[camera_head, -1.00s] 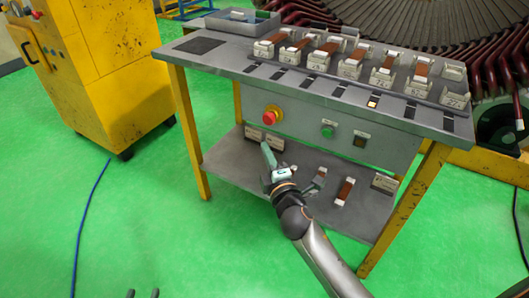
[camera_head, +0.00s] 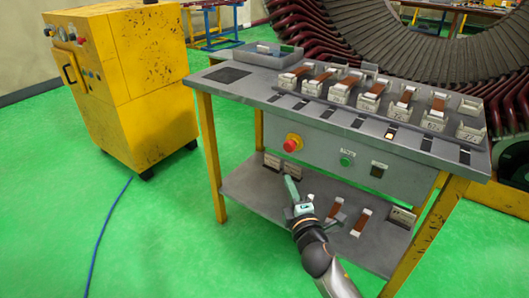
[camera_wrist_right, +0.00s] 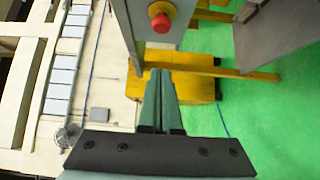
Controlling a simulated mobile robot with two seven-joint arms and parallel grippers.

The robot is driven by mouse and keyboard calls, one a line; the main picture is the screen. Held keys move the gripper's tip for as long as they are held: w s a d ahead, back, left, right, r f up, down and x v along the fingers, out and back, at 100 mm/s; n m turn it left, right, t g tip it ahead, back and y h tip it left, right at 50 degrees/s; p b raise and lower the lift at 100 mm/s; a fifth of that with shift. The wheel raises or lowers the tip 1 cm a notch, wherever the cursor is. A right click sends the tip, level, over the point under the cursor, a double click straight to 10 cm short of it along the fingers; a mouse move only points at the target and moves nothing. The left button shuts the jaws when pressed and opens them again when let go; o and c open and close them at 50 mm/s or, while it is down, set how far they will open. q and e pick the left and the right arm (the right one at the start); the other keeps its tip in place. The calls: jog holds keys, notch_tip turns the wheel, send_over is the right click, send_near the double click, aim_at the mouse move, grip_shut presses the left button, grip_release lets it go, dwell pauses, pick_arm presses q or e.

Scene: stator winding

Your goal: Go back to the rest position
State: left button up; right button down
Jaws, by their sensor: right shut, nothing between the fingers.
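My right gripper (camera_head: 292,190) is in front of the grey workbench (camera_head: 235,90), near the front edge of its lower shelf. Its two green fingers also show in the right wrist view (camera_wrist_right: 161,95), side by side and closed with nothing between them. The dark gripper body fills the bottom of that view. My left gripper is in neither view.
Copper-brown coils in holders (camera_head: 371,94) line the bench top. Two more coils (camera_head: 362,221) lie on the lower shelf (camera_head: 240,190). A red emergency button (camera_head: 291,145) is on the front panel. A yellow cabinet (camera_head: 130,90) stands left. The green floor (camera_head: 170,230) is clear except for a blue cable (camera_head: 104,230).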

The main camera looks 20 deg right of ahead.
jog(key=s+a+f+m+g+y, duration=0.35)
jog(key=s+f+m, duration=0.35)
jog(key=s, duration=0.4)
jog(key=s+a+f+m+g+y, duration=0.3)
jog(key=s+f+m, duration=0.35)
jog(key=s, duration=0.55)
pick_arm(q)
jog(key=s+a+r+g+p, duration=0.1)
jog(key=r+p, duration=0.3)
jog(key=p, duration=0.6)
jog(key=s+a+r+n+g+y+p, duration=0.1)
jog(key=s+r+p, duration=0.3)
jog(key=p, duration=0.6)
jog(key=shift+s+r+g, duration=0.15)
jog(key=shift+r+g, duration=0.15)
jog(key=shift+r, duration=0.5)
pick_arm(e)
jog(key=s+d+r+m+g+h, duration=0.1)
jog(key=s+r+g+h, duration=0.1)
jog(key=s+r, duration=0.3)
notch_tip(320, 180, up, 4)
jog(key=shift+s+d+r, duration=0.15)
